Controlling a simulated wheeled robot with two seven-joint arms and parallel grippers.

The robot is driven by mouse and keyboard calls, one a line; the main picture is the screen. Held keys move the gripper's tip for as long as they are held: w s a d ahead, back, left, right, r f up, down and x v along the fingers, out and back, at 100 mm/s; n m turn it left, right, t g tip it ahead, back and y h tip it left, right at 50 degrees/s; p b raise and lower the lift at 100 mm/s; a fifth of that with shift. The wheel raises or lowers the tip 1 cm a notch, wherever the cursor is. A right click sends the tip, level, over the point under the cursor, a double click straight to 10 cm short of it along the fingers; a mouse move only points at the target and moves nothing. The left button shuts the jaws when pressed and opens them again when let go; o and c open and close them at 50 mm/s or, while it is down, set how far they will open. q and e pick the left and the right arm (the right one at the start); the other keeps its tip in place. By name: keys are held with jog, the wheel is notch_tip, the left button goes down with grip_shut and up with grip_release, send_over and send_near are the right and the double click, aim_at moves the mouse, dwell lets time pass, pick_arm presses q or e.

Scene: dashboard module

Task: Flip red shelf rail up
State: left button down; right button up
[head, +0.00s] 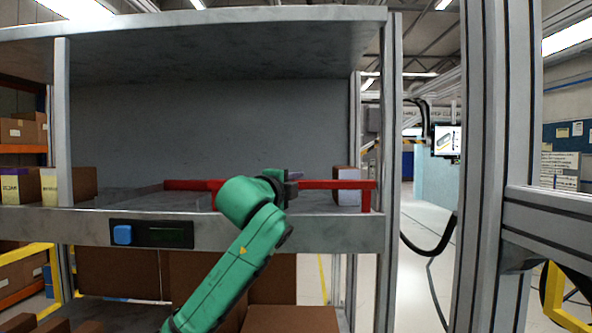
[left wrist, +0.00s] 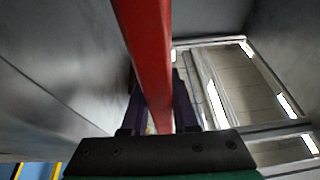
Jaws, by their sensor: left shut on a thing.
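The red shelf rail (head: 335,184) runs across the front of the grey shelf (head: 320,232), with its bar above the shelf's front edge. Its right end has a short red leg down to that edge. My left gripper (head: 292,177) is at the middle of the bar, and my green arm hides part of the rail. In the left wrist view the rail (left wrist: 150,55) passes between the two dark purple fingers (left wrist: 160,108), which are shut on it. My right gripper is in neither view.
A blue button (head: 122,234) and a dark display (head: 165,234) sit on the shelf front at left. A white box (head: 346,184) stands at the right behind the rail. Brown boxes (head: 115,272) are below. A grey post (head: 483,150) stands at right.

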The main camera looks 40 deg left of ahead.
pick_arm(q)
jog(key=shift+w+a+f+g, duration=0.1)
jog(key=shift+a+g, duration=0.05)
jog(key=shift+g, duration=0.15)
jog(key=c, duration=0.7)
grip_release()
jog(key=shift+w, duration=0.1)
jog(key=shift+s+f, duration=0.15)
jog(key=shift+s, duration=0.15)
jog(key=b+v, duration=0.2)
jog(key=v, duration=0.1)
jog(key=b+v, duration=0.2)
jog(key=v, duration=0.1)
jog(key=shift+f, duration=0.25)
jog(key=v, duration=0.2)
jog(key=b+v, duration=0.1)
jog(key=v, duration=0.2)
jog(key=b+v, duration=0.1)
jog(key=v, duration=0.2)
jog(key=shift+r, duration=0.35)
